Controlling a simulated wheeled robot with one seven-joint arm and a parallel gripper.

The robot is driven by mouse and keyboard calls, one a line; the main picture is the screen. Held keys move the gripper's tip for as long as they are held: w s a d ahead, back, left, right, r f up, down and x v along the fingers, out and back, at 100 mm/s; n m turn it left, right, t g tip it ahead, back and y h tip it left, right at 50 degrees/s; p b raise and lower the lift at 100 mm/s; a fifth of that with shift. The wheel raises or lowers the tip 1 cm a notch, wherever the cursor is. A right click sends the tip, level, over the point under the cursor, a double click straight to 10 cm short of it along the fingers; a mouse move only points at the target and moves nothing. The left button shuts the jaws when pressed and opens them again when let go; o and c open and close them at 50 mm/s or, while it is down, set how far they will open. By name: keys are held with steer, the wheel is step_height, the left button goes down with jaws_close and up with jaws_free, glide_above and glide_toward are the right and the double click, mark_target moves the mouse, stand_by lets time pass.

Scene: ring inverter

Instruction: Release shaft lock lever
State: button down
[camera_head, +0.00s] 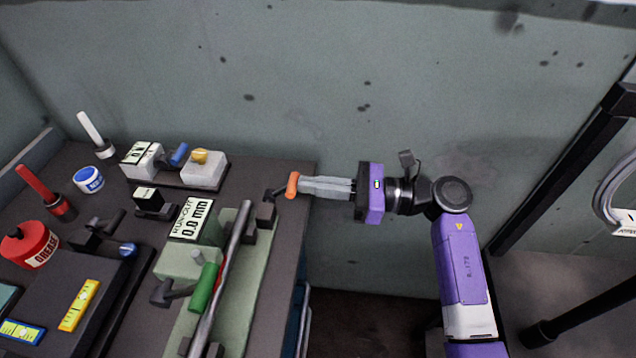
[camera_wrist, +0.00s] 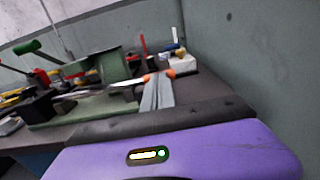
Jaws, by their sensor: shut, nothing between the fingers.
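The shaft lock lever appears to be the small dark lever with an orange grip (camera_head: 292,185) at the right end of the green shaft fixture (camera_head: 262,262). My gripper (camera_head: 302,186) is shut and empty, and its fingertips are at the orange grip, touching it or very close. In the wrist view the shut fingers (camera_wrist: 158,82) reach toward the orange grip (camera_wrist: 168,73), which shows on both sides of the fingertips. The fingertips partly hide the grip there. A metal shaft (camera_head: 222,275) lies along the fixture.
A green-handled crank (camera_head: 204,287) and a run-out display reading 0.0 mm (camera_head: 191,219) stand left of the shaft. A red grease can (camera_head: 29,245) and gauges fill the bench's left side. The wall (camera_head: 330,90) is behind; free space lies right of the bench edge.

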steer(key=a+r+h+p, duration=0.2)
steer(key=h+p, duration=0.1)
steer(key=a+r+g+h+p, duration=0.1)
steer(key=h, duration=0.1)
steer(key=shift+w+r, duration=0.15)
steer(key=shift+w, duration=0.15)
steer(key=shift+r, duration=0.1)
steer(key=shift+r+p, duration=0.65)
steer(key=shift+r, duration=0.1)
steer(key=shift+d, duration=0.15)
